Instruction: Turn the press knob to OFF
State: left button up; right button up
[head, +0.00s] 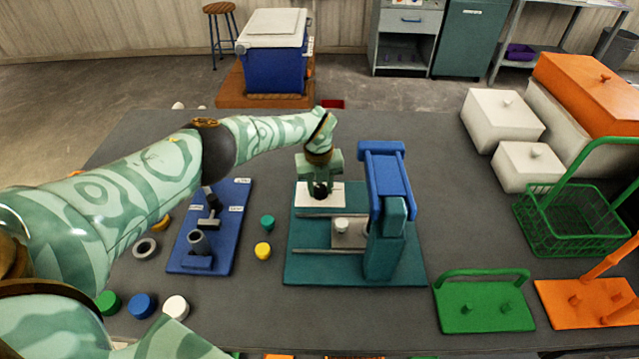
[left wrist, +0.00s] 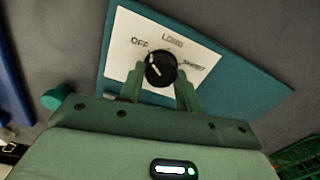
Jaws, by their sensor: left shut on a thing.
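The press (head: 390,210) is a teal base and post with a blue top, standing mid-table. A white label plate (head: 335,201) lies on its far left part and carries the black round knob (head: 320,194). In the left wrist view, the knob (left wrist: 160,69) has a white pointer line, and the plate (left wrist: 128,24) reads OFF, LONG and SHORT. The pointer slants up-left, toward OFF. My left gripper (head: 320,187) reaches down from above, and its two green fingers (left wrist: 160,84) are shut on the knob's sides. My right gripper is out of view.
A blue board (head: 225,235) with a small fixture lies left of the press. Teal (head: 267,222) and yellow (head: 263,250) caps lie between them. A green wire basket (head: 570,220) and white boxes (head: 503,115) stand at right. The table behind the press is clear.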

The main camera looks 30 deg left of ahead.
aim_at(319, 189)
pick_arm(q)
jog(key=shift+w+r+n, duration=0.1)
jog(key=shift+n, duration=0.4)
jog(key=o, duration=1)
notch_tip(319, 189, up, 16)
jog(key=p, duration=0.5)
jog(key=shift+s+a, duration=0.2)
jog(key=shift+r, duration=0.1)
